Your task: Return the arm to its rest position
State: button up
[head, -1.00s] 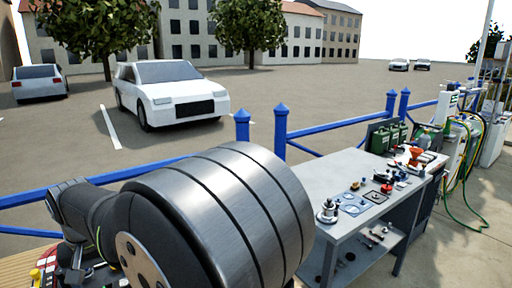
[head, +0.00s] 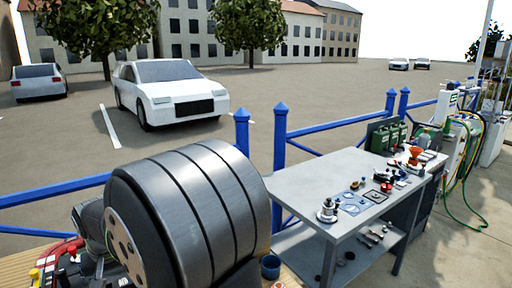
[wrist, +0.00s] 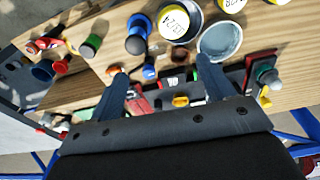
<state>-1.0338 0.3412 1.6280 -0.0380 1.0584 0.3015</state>
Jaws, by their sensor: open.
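My gripper (wrist: 162,78) shows in the wrist view with its two dark blue fingers spread apart. Nothing is held between them. It hangs over a wooden top (wrist: 205,12) crowded with small items, and the fingers point toward them. A grey round cup (wrist: 219,41) is close to the right fingertip. In the head view my arm's large grey ribbed cylinder fills the lower left, and the gripper is hidden there.
In the head view a grey workbench (head: 310,180) with small parts stands to the right. A blue railing (head: 280,150) runs behind it. A blue cup (head: 270,267) sits beside my arm. A white car (head: 168,93) is parked beyond. Green hose lies at right.

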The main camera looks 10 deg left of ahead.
jog(key=w+d+f+m, duration=0.2)
jog(key=w+d+f, duration=0.3)
jog(key=w+d, duration=0.35)
jog(key=w+d+f+m, duration=0.2)
jog(key=w+d+f, duration=0.4)
jog(key=w+d, duration=0.3)
jog(key=w+d+f+m, duration=0.1)
jog(key=w+d+f, duration=0.1)
jog(key=d, duration=0.5)
jog(key=w+d+f+m, duration=0.1)
jog(key=w+d+f, duration=0.1)
jog(key=d+f, duration=0.2)
jog(key=w+d+f+m, duration=0.1)
jog(key=w+d+f, duration=0.1)
jog(key=d, duration=0.9)
jog(key=shift+w+f+h, duration=0.25)
jog(key=shift+f+h, duration=0.15)
jog(key=shift+f, duration=0.2)
